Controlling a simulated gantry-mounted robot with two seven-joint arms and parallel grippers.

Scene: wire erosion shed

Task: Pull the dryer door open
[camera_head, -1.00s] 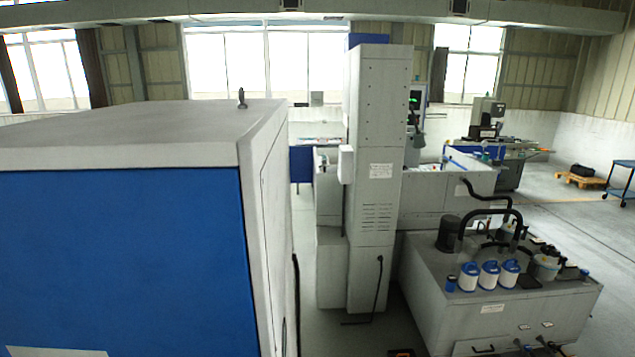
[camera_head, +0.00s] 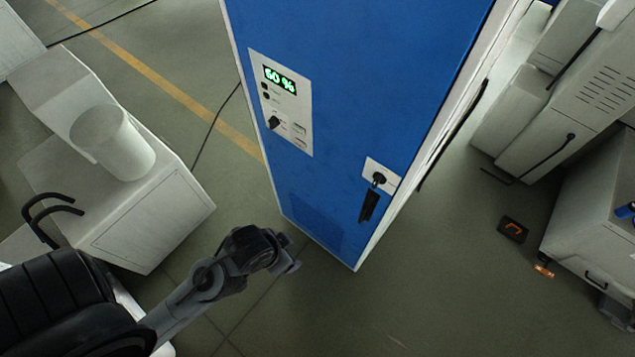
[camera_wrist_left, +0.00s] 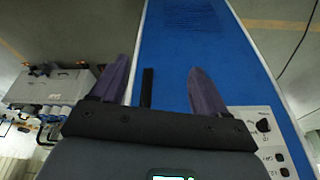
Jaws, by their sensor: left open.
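The dryer is a tall cabinet with a blue front door (camera_head: 350,90), which looks shut. Its black upright handle (camera_head: 369,205) hangs below a white lock plate (camera_head: 380,176) near the door's right edge. My left gripper (camera_head: 291,262) is in front of the door, left of and lower than the handle in the head view. In the left wrist view the open gripper (camera_wrist_left: 158,78) has its two purple fingers apart, and the dark handle (camera_wrist_left: 147,88) shows between them, nearer the left finger. I cannot tell its depth from the fingers. My right gripper is out of view.
A control panel (camera_head: 282,102) with a green 60 % display is on the door's left. A pale bench (camera_head: 150,215) with a white bucket (camera_head: 112,143) stands at left. A machine cabinet (camera_head: 595,205) stands at right. Floor before the door is clear.

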